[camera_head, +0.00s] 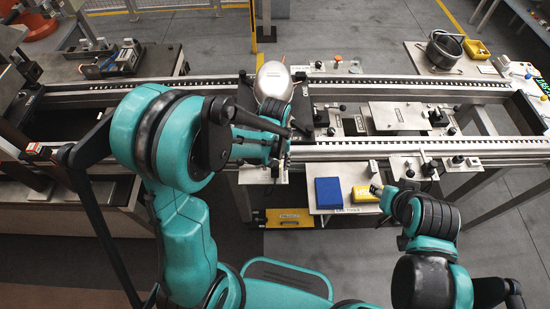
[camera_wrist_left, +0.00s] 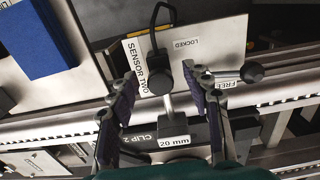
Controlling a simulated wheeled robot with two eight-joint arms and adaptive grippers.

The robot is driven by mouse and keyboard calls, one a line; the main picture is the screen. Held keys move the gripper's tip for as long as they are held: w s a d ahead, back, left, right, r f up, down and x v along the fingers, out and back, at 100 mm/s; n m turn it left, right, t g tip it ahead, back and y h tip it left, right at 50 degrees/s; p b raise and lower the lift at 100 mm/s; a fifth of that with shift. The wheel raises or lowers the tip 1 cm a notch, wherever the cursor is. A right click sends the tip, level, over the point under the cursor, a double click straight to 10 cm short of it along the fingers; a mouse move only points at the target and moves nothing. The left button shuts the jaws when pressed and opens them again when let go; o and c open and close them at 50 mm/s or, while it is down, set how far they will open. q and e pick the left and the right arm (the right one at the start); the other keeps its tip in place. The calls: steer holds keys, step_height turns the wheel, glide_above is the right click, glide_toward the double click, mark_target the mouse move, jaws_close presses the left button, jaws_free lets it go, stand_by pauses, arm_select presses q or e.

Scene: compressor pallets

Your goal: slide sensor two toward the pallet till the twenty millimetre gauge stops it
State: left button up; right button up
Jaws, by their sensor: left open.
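In the head view my left gripper (camera_head: 281,143) is over the near rail and hides the sensor. The silver dome-shaped compressor (camera_head: 273,81) sits behind it. My right gripper (camera_head: 379,190) is beside a yellow block; its opening is unclear.
A dark knob (camera_wrist_left: 252,72) stands between the LOCKED and FREE marks, nearer FREE. A blue box (camera_head: 328,193) and the yellow block (camera_head: 364,194) lie on the near shelf. Conveyor rails (camera_head: 375,147) run across; more fixtures stand along them at right.

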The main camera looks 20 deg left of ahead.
arm_select(q)
steer(key=shift+f, duration=0.9)
jaws_close()
